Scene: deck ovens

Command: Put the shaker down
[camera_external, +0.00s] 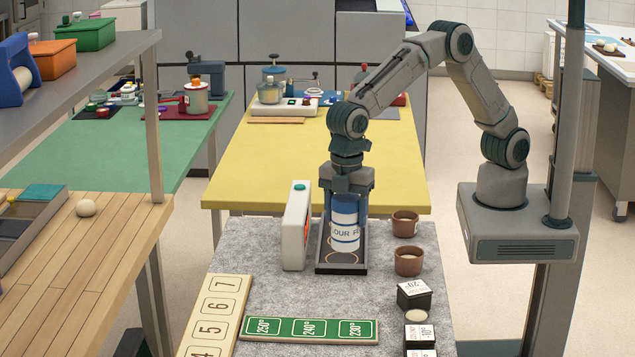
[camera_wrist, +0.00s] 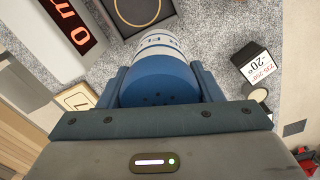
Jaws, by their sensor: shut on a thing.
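One ring (camera_wrist: 138,10) shows empty in the wrist view.
A white box with a green button (camera_external: 296,226) stands close left of the tray. Two brown cups (camera_external: 407,260) stand to the right, and dark label blocks (camera_external: 414,294) nearer the front. A green temperature strip (camera_external: 310,329) and a numbered board (camera_external: 215,318) lie in front.

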